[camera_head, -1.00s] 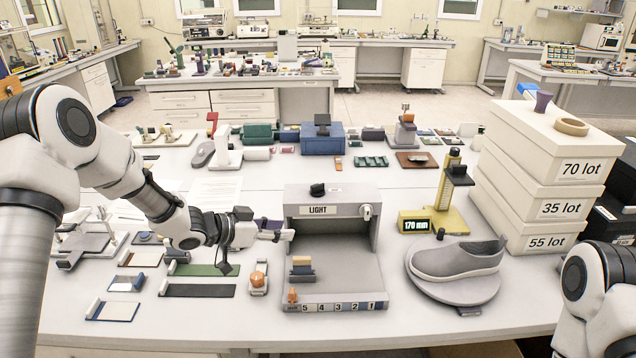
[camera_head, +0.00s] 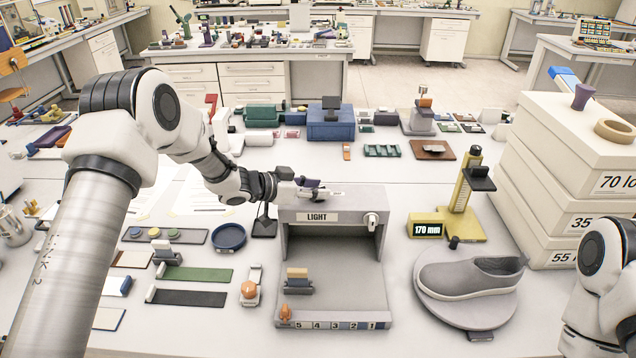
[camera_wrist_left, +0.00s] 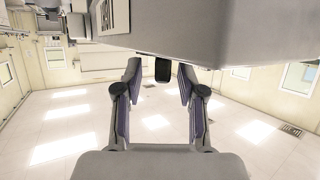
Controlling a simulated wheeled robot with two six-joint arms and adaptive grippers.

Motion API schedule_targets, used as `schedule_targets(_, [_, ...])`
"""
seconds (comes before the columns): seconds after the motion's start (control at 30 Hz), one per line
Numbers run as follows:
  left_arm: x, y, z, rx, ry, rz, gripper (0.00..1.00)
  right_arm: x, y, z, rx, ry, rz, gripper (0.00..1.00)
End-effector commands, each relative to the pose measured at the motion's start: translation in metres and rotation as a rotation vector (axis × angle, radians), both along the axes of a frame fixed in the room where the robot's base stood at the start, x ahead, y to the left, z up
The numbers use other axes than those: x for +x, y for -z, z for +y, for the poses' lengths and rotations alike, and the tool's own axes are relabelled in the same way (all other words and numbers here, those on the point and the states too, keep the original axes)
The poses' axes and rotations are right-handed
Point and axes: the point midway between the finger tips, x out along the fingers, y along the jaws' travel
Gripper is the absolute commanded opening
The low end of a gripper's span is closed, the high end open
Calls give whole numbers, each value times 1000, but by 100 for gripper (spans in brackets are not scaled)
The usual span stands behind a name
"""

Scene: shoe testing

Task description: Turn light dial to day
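The grey light box (camera_head: 385,255), labelled LIGHT, stands mid-table in the head view. Its black dial showed on top earlier; in the head view my left gripper (camera_head: 312,187) now covers it. In the left wrist view a dark knob (camera_wrist_left: 162,68), which looks like this dial, sits between the fingertips. The left fingers (camera_wrist_left: 160,88) are open, with a gap on each side of the knob. Small lettering (camera_head: 337,193) shows on the box top but is too small to read surely. My right arm shows at the lower right; its gripper is out of view.
A white knob (camera_head: 371,220) is on the box's front right. A yellow gauge (camera_head: 462,205) reading 170 mm and a grey shoe (camera_head: 470,276) on a round stand are to the right. White lot boxes (camera_head: 560,150) stack beyond. A blue case (camera_head: 330,126) stands behind.

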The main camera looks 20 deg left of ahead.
Motion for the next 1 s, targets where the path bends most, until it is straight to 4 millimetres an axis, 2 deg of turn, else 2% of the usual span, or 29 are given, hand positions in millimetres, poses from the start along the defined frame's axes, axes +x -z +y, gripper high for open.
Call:
schedule_targets(0.27, [5, 3, -5, -2, -1, 1, 40, 0, -2, 0, 0, 0, -1, 44])
schedule_targets(0.3, [5, 3, -5, -2, -1, 1, 36, 0, -2, 0, 0, 0, 0, 44])
schedule_targets(0.37, [5, 3, -5, -2, -1, 1, 15, 0, -2, 0, 0, 0, 0, 44])
schedule_targets(0.4, [4, 3, -5, -2, -1, 1, 1, 0, -2, 0, 0, 0, 0, 44])
schedule_targets(0.77, [4, 6, -5, 0, -11, 3, 0, 0, 1, 0, 0, 0, 0, 44])
schedule_targets(1.0, [3, 9, -6, 0, -87, 4, 0, 0, 17, 0, 0, 0, 0, 44])
